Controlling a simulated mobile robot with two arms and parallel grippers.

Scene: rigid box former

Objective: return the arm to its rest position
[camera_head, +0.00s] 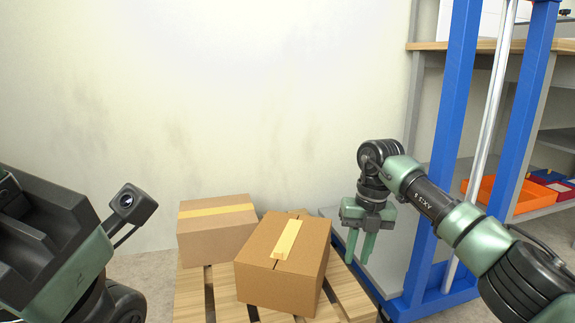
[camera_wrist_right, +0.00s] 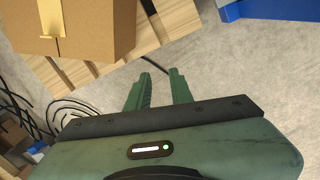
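My right gripper (camera_head: 361,246) hangs pointing down, to the right of the nearer cardboard box, with its two green fingers apart and nothing between them. In the right wrist view the fingers (camera_wrist_right: 160,88) show a gap with bare floor behind it. My right arm comes in from the right edge of the head view. Part of my left arm (camera_head: 62,245) shows at the left edge, but its gripper fingers are not in the picture.
Two taped cardboard boxes, one nearer (camera_head: 262,283) and one behind (camera_head: 217,241), sit on a wooden pallet (camera_head: 189,297). A blue frame (camera_head: 446,130) stands at right, before shelves with an orange bin (camera_head: 527,196). Cables (camera_wrist_right: 25,108) lie on the floor.

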